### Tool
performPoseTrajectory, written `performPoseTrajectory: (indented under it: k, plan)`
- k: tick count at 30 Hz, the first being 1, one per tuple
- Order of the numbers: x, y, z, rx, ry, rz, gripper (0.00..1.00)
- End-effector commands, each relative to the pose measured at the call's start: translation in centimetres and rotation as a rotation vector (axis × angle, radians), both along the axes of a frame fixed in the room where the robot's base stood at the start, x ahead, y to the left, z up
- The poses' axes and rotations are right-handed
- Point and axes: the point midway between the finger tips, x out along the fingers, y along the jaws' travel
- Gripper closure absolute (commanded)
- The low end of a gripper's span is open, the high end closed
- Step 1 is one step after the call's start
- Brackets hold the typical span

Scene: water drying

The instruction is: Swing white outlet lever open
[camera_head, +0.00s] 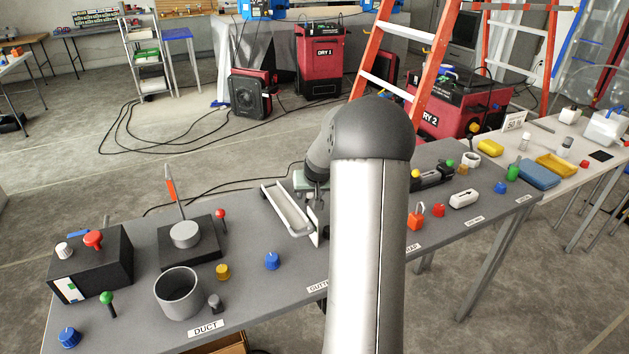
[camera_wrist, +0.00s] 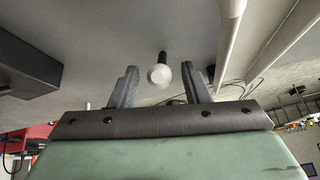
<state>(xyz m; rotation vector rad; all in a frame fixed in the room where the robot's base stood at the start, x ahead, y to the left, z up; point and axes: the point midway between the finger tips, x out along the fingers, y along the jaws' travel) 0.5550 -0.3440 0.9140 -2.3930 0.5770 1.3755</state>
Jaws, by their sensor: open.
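A lever with a round white knob (camera_wrist: 160,76) on a dark stem shows in the wrist view. It appears between the two fingertips of my gripper (camera_wrist: 159,68), with a visible gap on each side. The fingers are open and hold nothing. I cannot tell how deep the knob sits between them. In the head view my gripper (camera_head: 315,200) is beside the white gutter trough (camera_head: 283,212), partly behind my arm. I cannot make out the knob there.
A black block with a grey cylinder (camera_head: 186,235) and an upright orange-handled tool stands left of the trough. A grey duct cup (camera_head: 179,294) and a blue knob (camera_head: 272,261) are nearer the front. Bare grey tabletop (camera_head: 250,235) lies between them and the trough.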

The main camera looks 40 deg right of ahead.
Motion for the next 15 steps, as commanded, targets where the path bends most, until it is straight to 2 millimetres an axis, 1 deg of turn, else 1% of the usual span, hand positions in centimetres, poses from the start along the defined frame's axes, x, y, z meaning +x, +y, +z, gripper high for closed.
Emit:
performPoseTrajectory:
  k: [15]
  plan:
    - [-5.5, 2.1, 10.5, -0.005, -0.003, -0.002, 0.57]
